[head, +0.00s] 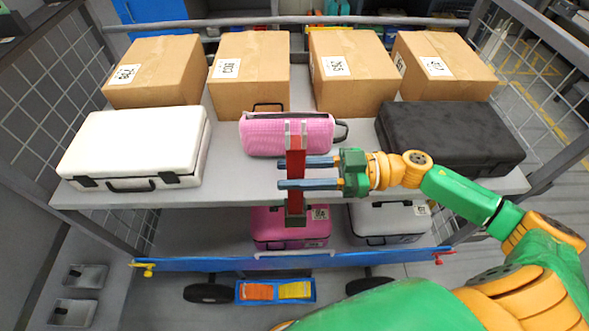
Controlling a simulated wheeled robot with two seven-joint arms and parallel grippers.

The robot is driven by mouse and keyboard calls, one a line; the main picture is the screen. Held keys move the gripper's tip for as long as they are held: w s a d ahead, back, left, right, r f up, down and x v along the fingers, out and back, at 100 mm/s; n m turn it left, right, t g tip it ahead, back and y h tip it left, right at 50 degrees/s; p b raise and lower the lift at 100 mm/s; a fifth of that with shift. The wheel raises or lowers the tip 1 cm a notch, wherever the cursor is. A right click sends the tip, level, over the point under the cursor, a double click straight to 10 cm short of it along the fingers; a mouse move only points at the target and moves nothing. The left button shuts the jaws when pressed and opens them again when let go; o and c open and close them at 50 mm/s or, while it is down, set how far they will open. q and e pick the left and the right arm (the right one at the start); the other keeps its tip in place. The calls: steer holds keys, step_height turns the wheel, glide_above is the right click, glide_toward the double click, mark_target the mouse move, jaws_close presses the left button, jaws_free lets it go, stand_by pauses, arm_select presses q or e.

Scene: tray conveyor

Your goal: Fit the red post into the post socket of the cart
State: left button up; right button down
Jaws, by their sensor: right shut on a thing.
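The red post (296,168) is upright in front of the middle of the cart (215,198). My right gripper (283,173) is shut on the post at about mid-height, its fingers coming in from the right, one in front and one behind. The post has pale pieces at its top and a dark greenish piece at its lower end, in front of the lower shelf. I cannot clearly make out the post socket or whether the lower end touches anything. My left gripper is not in view.
The upper shelf holds several cardboard boxes (250,75), a white case (135,145), a pink bag (270,136) and a black case (450,138). Below are a pink case (270,228) and a grey case (390,222). A blue bar (200,265) crosses the front. Mesh sides (60,110) flank the shelves.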

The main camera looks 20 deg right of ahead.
steer(key=shift+f+b, duration=0.5)
steer(key=shift+f, duration=0.25)
steer(key=shift+c, duration=2.2)
jaws_free()
steer(key=b+v, duration=0.2)
steer(key=v, duration=0.5)
steer(key=shift+d, duration=0.1)
